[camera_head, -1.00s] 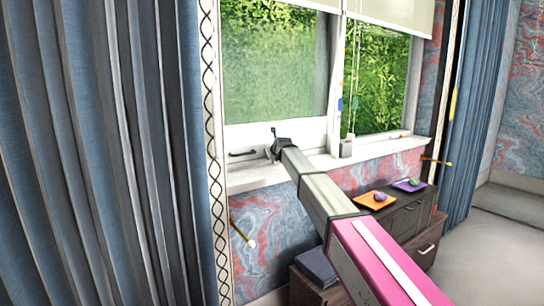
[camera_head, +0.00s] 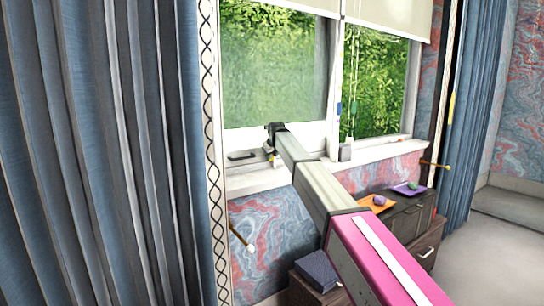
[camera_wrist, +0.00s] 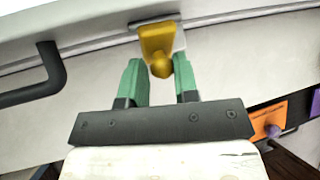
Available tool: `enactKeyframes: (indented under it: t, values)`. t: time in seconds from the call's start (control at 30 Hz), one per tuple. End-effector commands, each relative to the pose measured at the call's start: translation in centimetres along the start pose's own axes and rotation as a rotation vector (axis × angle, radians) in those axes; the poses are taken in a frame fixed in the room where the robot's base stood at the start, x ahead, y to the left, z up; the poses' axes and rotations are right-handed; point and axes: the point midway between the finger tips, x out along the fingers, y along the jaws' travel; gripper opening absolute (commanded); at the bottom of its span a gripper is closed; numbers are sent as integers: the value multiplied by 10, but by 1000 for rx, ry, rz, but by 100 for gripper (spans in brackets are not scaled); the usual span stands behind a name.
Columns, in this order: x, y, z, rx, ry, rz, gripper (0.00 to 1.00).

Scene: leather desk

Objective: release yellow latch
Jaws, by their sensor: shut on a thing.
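The yellow latch (camera_wrist: 157,38) is mounted on a light plate on the pale window frame, at the top middle of the wrist view. Its rounded knob hangs down between the two green fingers of my gripper (camera_wrist: 160,62). The fingers are shut on the latch, one on each side. In the head view my gripper (camera_head: 273,140) is at the lower rail of the left window, and a small yellow patch of the latch (camera_head: 276,160) shows just below it. The arm and gripper hide part of the latch there.
A dark pull handle (camera_head: 242,156) sits left of the latch and shows large in the wrist view (camera_wrist: 35,85). The window sill (camera_head: 245,182) lies below.

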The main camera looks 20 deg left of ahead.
Motion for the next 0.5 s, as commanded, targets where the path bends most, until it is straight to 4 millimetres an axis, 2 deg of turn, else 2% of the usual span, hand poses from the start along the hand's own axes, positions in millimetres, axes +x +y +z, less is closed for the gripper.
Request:
enactKeyframes:
  t: [0.27, 0.3, 0.33, 0.5]
  values:
    - [0, -1, 1, 1, -3, -3, 5]
    - [0, -1, 1, 1, -3, -3, 41]
    - [0, -1, 1, 1, -3, -3, 50]
    - [0, -1, 1, 0, -2, -1, 50]
